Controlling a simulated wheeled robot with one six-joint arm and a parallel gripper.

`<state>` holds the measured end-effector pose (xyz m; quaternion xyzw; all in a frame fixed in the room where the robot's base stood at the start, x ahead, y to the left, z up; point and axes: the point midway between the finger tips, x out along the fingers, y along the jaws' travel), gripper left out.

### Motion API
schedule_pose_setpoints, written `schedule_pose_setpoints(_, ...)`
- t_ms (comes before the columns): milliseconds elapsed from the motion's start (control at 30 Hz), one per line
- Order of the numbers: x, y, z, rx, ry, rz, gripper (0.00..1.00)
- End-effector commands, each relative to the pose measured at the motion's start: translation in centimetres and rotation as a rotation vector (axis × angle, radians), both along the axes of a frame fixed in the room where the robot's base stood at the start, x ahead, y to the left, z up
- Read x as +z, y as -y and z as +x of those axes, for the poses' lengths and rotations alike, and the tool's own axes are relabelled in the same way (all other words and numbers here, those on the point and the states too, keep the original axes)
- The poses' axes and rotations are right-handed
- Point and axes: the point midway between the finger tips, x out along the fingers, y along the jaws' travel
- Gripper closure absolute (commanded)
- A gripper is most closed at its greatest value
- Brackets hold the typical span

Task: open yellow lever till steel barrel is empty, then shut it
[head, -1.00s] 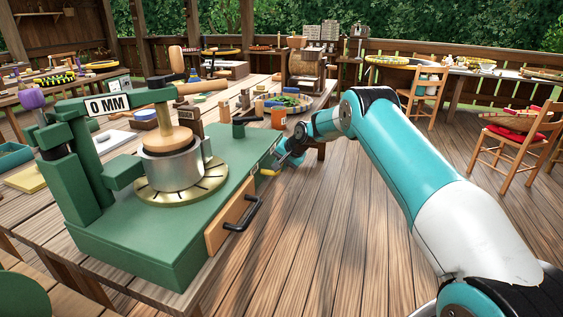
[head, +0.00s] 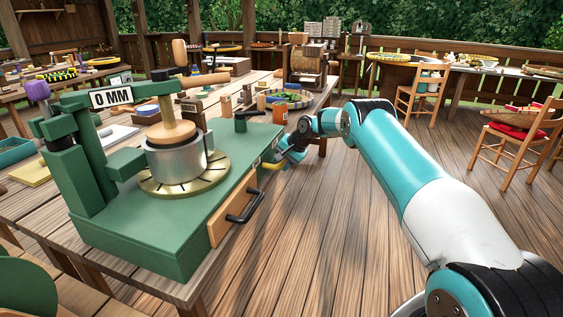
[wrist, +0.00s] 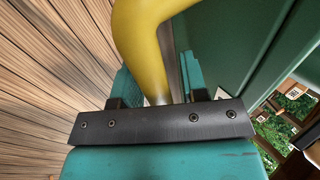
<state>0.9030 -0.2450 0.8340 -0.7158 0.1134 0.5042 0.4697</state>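The steel barrel (head: 175,163) stands on a round brass plate on the green press (head: 150,215). A wooden plunger (head: 172,132) sits in its top, so I cannot see the contents. The yellow lever (head: 270,166) sticks out from the press's right side, low near the back. My gripper (head: 288,154) is at this lever. In the wrist view, the curved yellow lever (wrist: 146,45) runs down between the two teal fingers of my gripper (wrist: 163,85). A narrow gap shows beside the right finger; contact on the left is unclear.
A label on the press arm (head: 111,97) reads "0 MM". A wooden drawer front with a black handle (head: 245,208) is nearer along the same side. An orange jar (head: 279,113) and a tray stand behind.

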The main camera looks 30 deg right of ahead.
Motion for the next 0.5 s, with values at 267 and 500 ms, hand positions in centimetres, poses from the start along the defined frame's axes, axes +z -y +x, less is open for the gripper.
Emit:
schedule_pose_setpoints(267,0.1,0.1,0.0,-0.001,0.001,-0.001,0.55)
schedule_pose_setpoints(500,2.1,0.9,-1.0,-0.003,0.003,-0.003,0.55)
